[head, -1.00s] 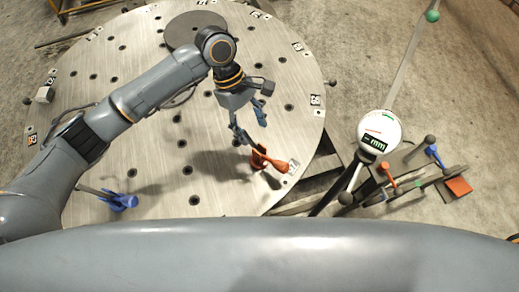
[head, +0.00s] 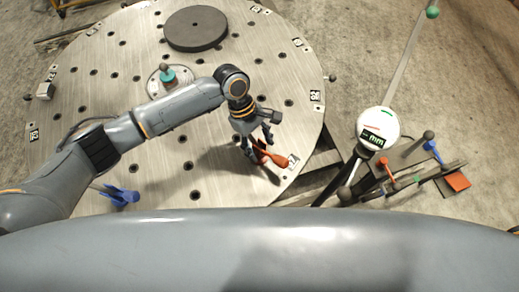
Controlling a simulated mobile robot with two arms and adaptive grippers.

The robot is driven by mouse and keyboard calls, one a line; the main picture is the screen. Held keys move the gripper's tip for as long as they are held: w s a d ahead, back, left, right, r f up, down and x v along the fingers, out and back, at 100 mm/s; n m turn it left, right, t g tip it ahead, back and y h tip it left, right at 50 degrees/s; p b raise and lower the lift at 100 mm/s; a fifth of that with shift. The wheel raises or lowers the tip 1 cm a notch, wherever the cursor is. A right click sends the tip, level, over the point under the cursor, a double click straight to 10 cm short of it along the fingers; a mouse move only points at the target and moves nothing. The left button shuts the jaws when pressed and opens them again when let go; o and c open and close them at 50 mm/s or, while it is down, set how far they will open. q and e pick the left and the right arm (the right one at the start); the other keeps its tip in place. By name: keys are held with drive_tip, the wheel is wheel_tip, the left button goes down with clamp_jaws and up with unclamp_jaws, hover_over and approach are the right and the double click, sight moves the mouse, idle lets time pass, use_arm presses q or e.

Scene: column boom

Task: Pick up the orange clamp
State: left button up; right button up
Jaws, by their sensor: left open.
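The orange clamp (head: 274,158) lies on the round metal table near its right front edge. My left gripper (head: 257,147) is open, with its blue-grey fingers low over the clamp's left part. The fingers partly hide that end of the clamp. I cannot tell whether they touch it. My right gripper is not in view.
The round table (head: 170,180) has many holes and marker tags near its rim. A blue clamp (head: 119,196) lies at its left front. A dark disc (head: 195,28) and a teal-knobbed part (head: 168,76) stand farther back. A white gauge (head: 378,128) stands right of the table.

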use_arm(q)
clamp_jaws()
drive_tip(key=shift+w+r, duration=0.1)
drive_tip(key=shift+r, duration=0.15)
drive_tip(key=shift+r, duration=0.3)
wheel_tip(320, 180, up, 2)
drive_tip(key=shift+r+b, duration=0.1)
drive_tip(key=shift+b, duration=0.2)
drive_tip(key=w+a+r+b, duration=0.1)
drive_tip(key=w+a+r, duration=0.2)
drive_tip(key=a+r, duration=0.7)
drive_tip(key=a, duration=0.3)
drive_tip(key=shift+w+a+b, duration=0.15)
drive_tip(key=shift+a+b, duration=0.15)
drive_tip(key=shift+a, duration=0.05)
